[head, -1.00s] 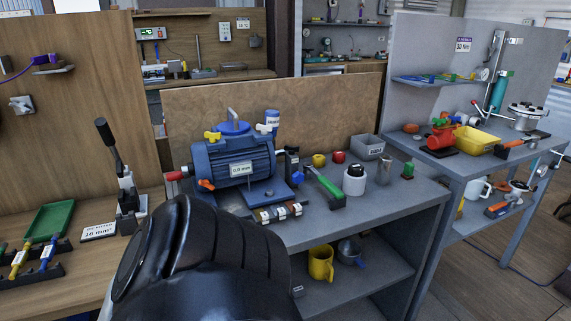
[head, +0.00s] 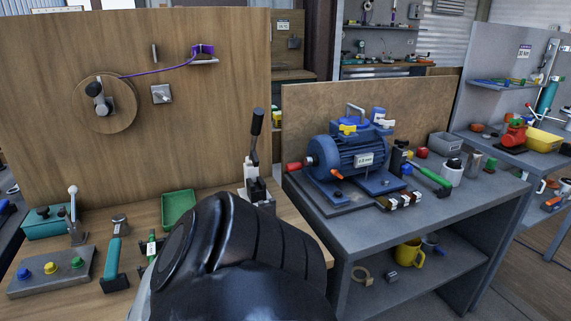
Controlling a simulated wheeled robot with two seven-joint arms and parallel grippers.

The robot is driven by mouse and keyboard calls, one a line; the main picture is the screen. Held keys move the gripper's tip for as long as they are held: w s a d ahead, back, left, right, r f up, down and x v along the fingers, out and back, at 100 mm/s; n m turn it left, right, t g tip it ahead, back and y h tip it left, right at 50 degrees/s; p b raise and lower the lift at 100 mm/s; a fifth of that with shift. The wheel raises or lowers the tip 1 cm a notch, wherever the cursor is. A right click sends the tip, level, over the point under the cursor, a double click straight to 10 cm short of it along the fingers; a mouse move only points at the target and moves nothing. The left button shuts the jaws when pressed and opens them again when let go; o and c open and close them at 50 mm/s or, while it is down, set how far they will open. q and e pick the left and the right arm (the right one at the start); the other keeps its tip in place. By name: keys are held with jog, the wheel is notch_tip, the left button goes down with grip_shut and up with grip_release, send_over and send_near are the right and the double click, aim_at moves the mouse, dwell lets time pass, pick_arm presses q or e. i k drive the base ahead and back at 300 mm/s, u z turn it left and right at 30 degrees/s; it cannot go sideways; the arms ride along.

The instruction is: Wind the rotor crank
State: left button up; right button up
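A blue finned motor (head: 350,155) stands on a dark base plate on the grey bench. A red-handled part (head: 297,165) sticks out of its left end, which may be the rotor crank. A round wooden disc (head: 88,108) with a grey and black crank-like handle (head: 100,95) is on the upright wooden panel at the left. I cannot tell for certain which of the two is the rotor crank. Neither of my grippers is in view, and nothing is seen touching either part. A black rounded part of my own body covers the bottom middle.
The wooden bench holds a black-handled lever press (head: 255,165), a green tray (head: 178,208) and a button box (head: 50,270). A yellow mug (head: 408,254) stands on the grey bench's lower shelf. Bare bench top (head: 375,228) lies in front of the motor.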

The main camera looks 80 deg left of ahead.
aim_at(308, 161)
jog(key=u, duration=1.6)
